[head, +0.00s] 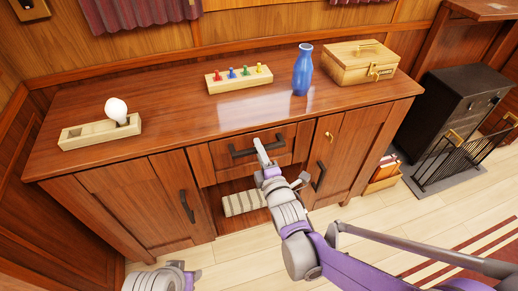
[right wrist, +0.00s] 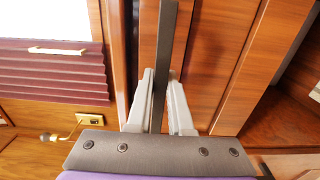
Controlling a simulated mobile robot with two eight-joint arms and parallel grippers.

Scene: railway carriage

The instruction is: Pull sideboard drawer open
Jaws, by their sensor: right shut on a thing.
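The wooden sideboard (head: 165,106) stands along the wall. Its drawer (head: 225,155) is in the middle of the front, just below the top, and looks flush with the front. The drawer has a dark bar handle (head: 243,153). My right gripper (head: 262,147) is at the handle. In the right wrist view its two pale fingers (right wrist: 160,100) close on either side of the dark handle bar (right wrist: 164,60). My left gripper is not in view; a grey and purple part of my own body shows at the bottom left of the head view.
On top stand a wooden holder with a white bulb (head: 116,110), a peg board (head: 238,78), a blue vase (head: 302,70) and a wooden box (head: 360,63). Below the drawer, a striped cloth (head: 240,202) lies in an open niche. Doors flank it. A dark stove (head: 460,110) stands right.

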